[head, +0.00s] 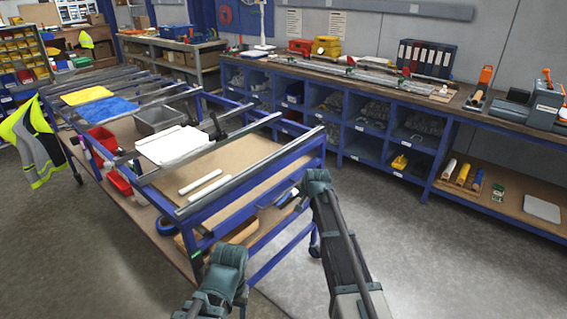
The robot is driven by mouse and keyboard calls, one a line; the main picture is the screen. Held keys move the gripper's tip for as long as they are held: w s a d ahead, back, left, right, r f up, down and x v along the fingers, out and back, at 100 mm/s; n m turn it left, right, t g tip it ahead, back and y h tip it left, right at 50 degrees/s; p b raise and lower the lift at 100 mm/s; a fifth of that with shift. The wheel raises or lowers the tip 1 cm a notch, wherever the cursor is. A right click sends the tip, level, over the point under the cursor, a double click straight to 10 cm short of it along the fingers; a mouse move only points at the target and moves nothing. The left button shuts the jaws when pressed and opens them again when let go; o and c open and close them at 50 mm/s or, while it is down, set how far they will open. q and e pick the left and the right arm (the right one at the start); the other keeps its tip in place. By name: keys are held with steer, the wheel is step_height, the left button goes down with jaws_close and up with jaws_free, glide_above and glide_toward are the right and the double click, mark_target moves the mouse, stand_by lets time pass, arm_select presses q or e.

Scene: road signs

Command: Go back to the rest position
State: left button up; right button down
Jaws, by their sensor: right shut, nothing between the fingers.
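My right arm (335,235) comes up from the bottom edge, bends at a teal joint right of the table corner and folds back down. My right gripper (368,300) is low in the picture near the bottom edge. It is shut and empty, and it touches nothing that I can see. My left arm (222,275) also shows folded at the bottom, left of the right one. Its gripper is out of view.
A blue-framed table (255,170) with metal rails stands ahead. It carries two white tubes (200,183), a white panel (172,145), a grey bin (158,117) and blue and yellow cloths. A long workbench (400,90) lines the wall. Floor (430,255) is clear at right.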

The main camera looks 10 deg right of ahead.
steer(key=s+a+n+g+p, duration=0.1)
steer(key=s+a+n, duration=0.3)
steer(key=s, duration=0.9)
steer(key=s+a+f+n+g+h+p, duration=0.1)
steer(key=s+a+n+g, duration=0.3)
steer(key=s, duration=0.9)
steer(key=s+a+n+g+p, duration=0.1)
steer(key=s+a+n+g, duration=0.2)
steer(key=s+a, duration=0.4)
steer(key=s+n, duration=0.1)
steer(key=s, duration=0.5)
steer(key=shift+f+h+p, duration=0.15)
steer(key=shift+h+p, duration=0.15)
steer(key=shift+p, duration=0.05)
